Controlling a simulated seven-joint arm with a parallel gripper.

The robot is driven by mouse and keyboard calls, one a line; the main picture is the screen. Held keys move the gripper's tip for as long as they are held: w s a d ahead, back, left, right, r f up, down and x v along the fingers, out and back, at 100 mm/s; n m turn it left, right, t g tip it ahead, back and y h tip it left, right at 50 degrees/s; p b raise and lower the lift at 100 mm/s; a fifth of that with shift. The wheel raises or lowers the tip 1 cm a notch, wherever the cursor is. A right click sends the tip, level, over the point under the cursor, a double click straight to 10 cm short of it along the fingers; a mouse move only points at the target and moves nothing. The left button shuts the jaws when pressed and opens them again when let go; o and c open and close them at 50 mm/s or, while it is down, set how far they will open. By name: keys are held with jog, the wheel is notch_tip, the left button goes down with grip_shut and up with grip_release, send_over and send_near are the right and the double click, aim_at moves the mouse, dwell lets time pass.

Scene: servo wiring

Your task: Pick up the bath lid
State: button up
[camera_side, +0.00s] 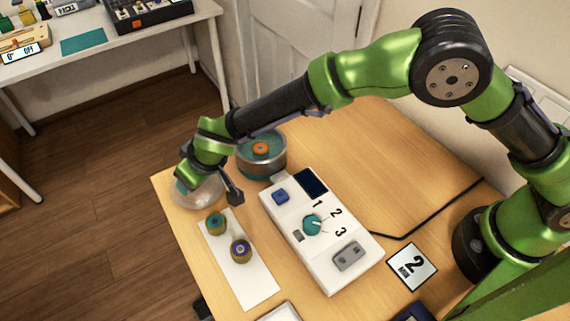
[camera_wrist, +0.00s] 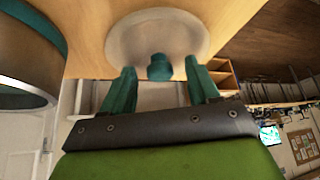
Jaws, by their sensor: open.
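The bath lid, a pale translucent disc (camera_side: 207,194), lies on the table's far left corner, partly hidden by my gripper in the side view. In the wrist view the lid (camera_wrist: 128,38) shows its teal knob (camera_wrist: 159,72). My gripper (camera_wrist: 160,67) is open, its two teal fingers on either side of the knob, with gaps visible on both sides. The fingers hold nothing. In the side view my gripper (camera_side: 183,180) is over the lid; its fingertips are hard to make out. The round metal bath (camera_side: 263,168) stands behind and right, open, with an orange piece inside.
A white control box (camera_side: 330,272) with a dial and the numbers 1, 2, 3 stands right of my gripper. Two small jars (camera_side: 216,223) (camera_side: 240,250) stand on a white sheet (camera_side: 258,288) in front. The table's left edge is close to the lid.

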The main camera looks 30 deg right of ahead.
jog(key=shift+c, duration=0.2)
grip_shut()
notch_tip(320, 180, up, 9)
jog(key=shift+w+f, duration=0.1)
jog(key=shift+w, duration=0.05)
jog(key=w+d+r+m, duration=0.1)
jog(key=w+d+r, duration=0.1)
jog(key=d, duration=0.5)
jog(key=w+d+r, duration=0.2)
jog(key=w+d, duration=0.1)
jog(key=d, duration=0.5)
jog(key=s+n+g+y, duration=0.1)
jog(key=s+n, duration=0.3)
jog(key=s, duration=0.2)
jog(key=shift+d+n+y, duration=0.3)
jog(key=shift+n+y, duration=0.1)
